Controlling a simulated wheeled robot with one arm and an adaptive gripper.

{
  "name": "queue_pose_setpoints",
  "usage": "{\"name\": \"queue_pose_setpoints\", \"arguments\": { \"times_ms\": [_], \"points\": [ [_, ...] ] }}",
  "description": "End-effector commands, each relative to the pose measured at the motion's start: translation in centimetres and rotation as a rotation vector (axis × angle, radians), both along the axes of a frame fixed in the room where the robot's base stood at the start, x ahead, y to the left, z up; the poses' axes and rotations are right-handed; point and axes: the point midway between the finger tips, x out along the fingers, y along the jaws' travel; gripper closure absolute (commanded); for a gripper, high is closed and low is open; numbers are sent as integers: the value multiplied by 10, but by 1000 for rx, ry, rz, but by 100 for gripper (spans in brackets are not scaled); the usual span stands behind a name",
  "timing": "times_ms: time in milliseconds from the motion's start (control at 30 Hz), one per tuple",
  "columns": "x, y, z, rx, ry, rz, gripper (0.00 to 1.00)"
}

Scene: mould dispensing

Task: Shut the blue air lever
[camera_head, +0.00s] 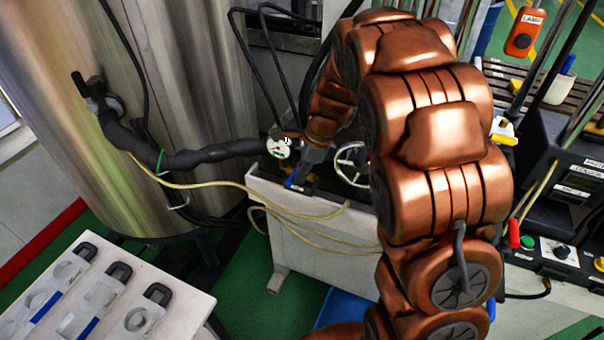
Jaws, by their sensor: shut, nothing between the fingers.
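The blue air lever (292,183) is a small blue piece low on the fitting at the back edge of the white cart (320,205). A bit of yellow shows beside it. My gripper (303,172) is small and dark at the end of my copper-coloured arm, pointing down just above and right of the lever. Its fingers are shut with nothing between them. I cannot tell whether they touch the lever. The gripper partly hides the fitting, and the lever's exact angle is too small to read.
A white round disc (279,148) and a spoked handwheel (352,164) flank the gripper closely. A thick dark hose (200,157) runs left to the steel tank (180,60). Thin yellow hoses (225,186) loop over the cart. A white table (180,310) with moulds stands front left.

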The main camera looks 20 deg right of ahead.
Motion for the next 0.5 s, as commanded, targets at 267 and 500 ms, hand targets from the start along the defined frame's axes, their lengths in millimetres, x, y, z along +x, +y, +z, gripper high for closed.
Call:
{"name": "queue_pose_setpoints", "arguments": {
  "times_ms": [267, 500],
  "points": [
    [0, 2, 0, 3, 1, 1, 100],
    [0, -3, 11, 2, -1, 0, 100]
  ]
}}
